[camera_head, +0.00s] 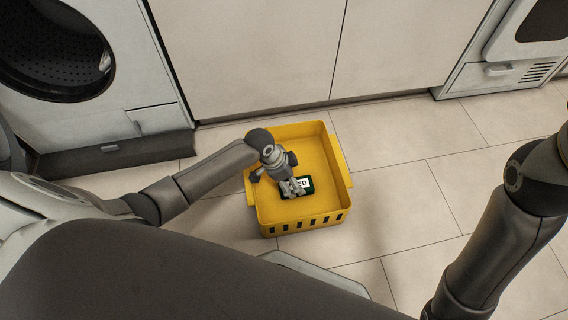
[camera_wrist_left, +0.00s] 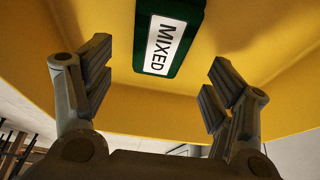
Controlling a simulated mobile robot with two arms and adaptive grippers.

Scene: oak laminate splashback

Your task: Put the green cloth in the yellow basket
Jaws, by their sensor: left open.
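The yellow basket (camera_head: 318,150) stands on the floor in the head view, and its yellow inside fills much of the left wrist view (camera_wrist_left: 85,25). Inside it is a dark green piece (camera_head: 306,193) with a white label reading MIXED; it also shows in the left wrist view (camera_wrist_left: 178,52). I cannot tell whether this is a cloth or a sign plate. No other green thing shows. My left gripper (camera_head: 290,186) reaches down into the basket over the green piece. Its fingers are spread wide in the left wrist view (camera_wrist_left: 158,84), with nothing between them. My right gripper is out of view.
A front-loading machine (camera_head: 120,60) stands at the top left. A pale cabinet front (camera_head: 255,50) runs behind the basket, and another appliance (camera_head: 510,65) is at the top right. The tiled floor (camera_head: 410,150) right of the basket is clear.

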